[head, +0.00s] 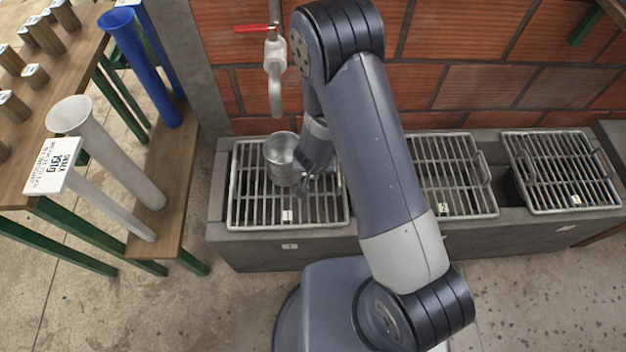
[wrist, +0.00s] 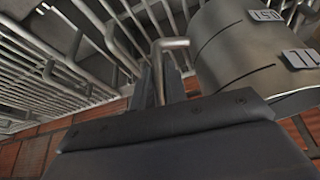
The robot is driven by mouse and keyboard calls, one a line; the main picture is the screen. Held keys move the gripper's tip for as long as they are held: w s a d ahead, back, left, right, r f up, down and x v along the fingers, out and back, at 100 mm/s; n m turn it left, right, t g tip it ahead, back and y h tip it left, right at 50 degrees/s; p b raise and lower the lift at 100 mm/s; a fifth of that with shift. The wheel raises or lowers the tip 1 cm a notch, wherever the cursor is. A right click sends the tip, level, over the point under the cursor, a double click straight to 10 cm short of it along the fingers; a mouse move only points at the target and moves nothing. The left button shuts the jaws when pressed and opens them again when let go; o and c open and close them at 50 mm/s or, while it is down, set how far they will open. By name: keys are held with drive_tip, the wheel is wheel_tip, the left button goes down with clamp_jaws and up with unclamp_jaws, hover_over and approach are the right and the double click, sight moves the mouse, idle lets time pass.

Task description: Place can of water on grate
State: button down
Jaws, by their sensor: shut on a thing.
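A metal can (head: 281,160) is upright over the leftmost grate (head: 240,208), under the tap. Whether its base touches the bars cannot be told for sure. My gripper (head: 303,178) is at the can's right side. In the wrist view my gripper's fingers (wrist: 158,85) are shut on the can's bent rod handle (wrist: 172,44), and the can (wrist: 232,45) is beside them at the right. The grate bars (wrist: 60,60) fill the upper left there. The head view does not show the inside of the can clearly enough to tell its water level.
A tap (head: 275,75) with a red lever (head: 258,29) hangs on the brick wall above. Two other grates (head: 452,180) (head: 560,175) lie to the right. A wooden bench (head: 170,215) with white tubes (head: 120,160) and blue tubes (head: 145,70) stands at the left.

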sight(316, 176)
drive_tip(key=shift+f+b, duration=1.55)
drive_tip(key=shift+f, duration=0.9)
drive_tip(key=c, duration=1.4)
unclamp_jaws()
drive_tip(key=shift+r, duration=0.3)
drive_tip(key=p+v, duration=0.6)
drive_tip(key=v, duration=0.5)
drive_tip(key=shift+s+r, duration=0.15)
drive_tip(key=shift+r, duration=0.15)
